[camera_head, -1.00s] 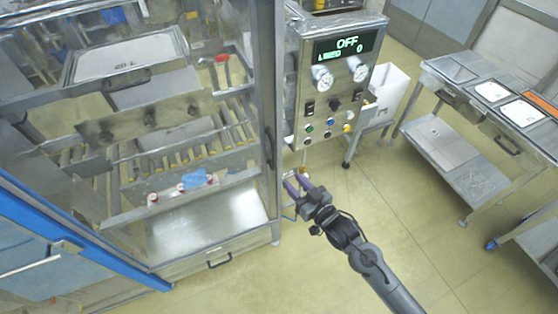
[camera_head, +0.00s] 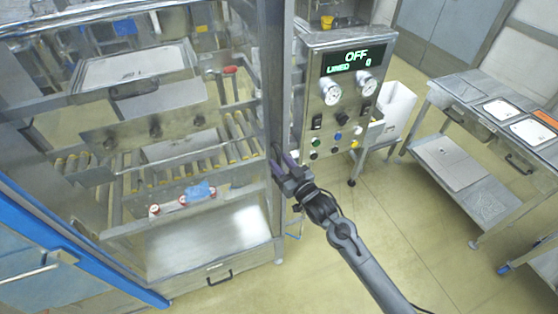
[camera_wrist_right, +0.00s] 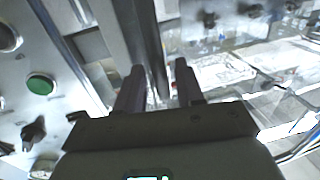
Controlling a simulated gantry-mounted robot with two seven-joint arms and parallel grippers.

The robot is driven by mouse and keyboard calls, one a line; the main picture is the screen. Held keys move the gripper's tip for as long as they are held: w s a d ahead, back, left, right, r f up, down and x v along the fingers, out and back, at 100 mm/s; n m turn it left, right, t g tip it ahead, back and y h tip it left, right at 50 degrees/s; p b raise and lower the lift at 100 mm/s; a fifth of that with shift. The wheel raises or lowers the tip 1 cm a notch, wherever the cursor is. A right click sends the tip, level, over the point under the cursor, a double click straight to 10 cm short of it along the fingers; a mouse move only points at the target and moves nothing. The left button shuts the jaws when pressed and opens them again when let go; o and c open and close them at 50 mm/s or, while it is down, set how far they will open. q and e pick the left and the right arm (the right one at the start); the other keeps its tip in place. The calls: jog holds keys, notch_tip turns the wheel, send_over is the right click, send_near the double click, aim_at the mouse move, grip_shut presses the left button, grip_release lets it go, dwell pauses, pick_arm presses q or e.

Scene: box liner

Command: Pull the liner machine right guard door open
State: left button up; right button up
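The liner machine's guard door (camera_head: 273,75) is a clear panel in a metal frame, and it looks shut. Its right frame post stands beside the control panel. My right gripper (camera_head: 280,160) is at the lower part of this post, where a dark upright handle was visible earlier; the fingers now cover that spot. In the right wrist view, my gripper's two fingers (camera_wrist_right: 160,78) are apart, pointing at the door's metal edge (camera_wrist_right: 144,35). Whether the handle lies between them is unclear. My left gripper is not in view.
The control panel (camera_head: 341,95), showing OFF, stands close to the right of my gripper, with knobs and buttons. A green button (camera_wrist_right: 41,85) shows in the wrist view. A metal table (camera_head: 490,110) stands at the right. The floor between is clear.

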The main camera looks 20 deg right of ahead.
jog(key=shift+w+a, duration=0.15)
jog(key=shift+w, duration=0.55)
grip_shut()
